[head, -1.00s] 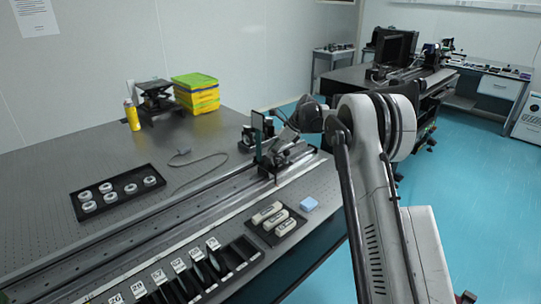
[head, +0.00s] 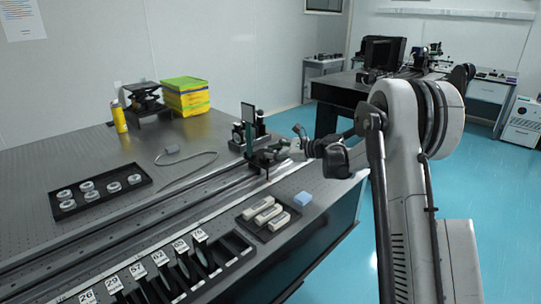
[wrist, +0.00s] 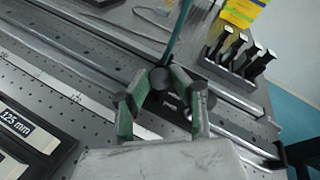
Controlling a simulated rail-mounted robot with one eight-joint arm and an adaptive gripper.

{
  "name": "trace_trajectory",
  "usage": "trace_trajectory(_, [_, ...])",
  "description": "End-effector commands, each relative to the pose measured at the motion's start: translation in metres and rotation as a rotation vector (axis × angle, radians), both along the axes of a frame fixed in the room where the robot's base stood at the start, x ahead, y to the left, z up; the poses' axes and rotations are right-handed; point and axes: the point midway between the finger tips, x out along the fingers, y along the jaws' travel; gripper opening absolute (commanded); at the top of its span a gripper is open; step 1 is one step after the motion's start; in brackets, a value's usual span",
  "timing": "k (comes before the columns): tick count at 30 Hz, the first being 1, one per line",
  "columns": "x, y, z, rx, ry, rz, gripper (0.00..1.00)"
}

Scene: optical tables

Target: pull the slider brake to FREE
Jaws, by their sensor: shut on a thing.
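The slider (head: 262,160) sits on the long rail on the near optical table, with an upright dark plate (head: 248,117) beside it. In the wrist view the plate shows nearly edge-on as a thin green strip (wrist: 179,32). My gripper (head: 280,152) reaches in from the right at the slider.
A black tray of white rings (head: 100,190) lies at left. Dark posts (wrist: 240,52) stand behind the rail. The table's right end is close.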

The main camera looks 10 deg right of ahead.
Motion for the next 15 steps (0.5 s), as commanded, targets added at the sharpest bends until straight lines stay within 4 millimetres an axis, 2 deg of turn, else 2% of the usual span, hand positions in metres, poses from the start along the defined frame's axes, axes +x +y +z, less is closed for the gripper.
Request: trace_trajectory(15, [-0.0024, -0.002, -0.0021, 0.027, -0.044, 0.0, 0.0])
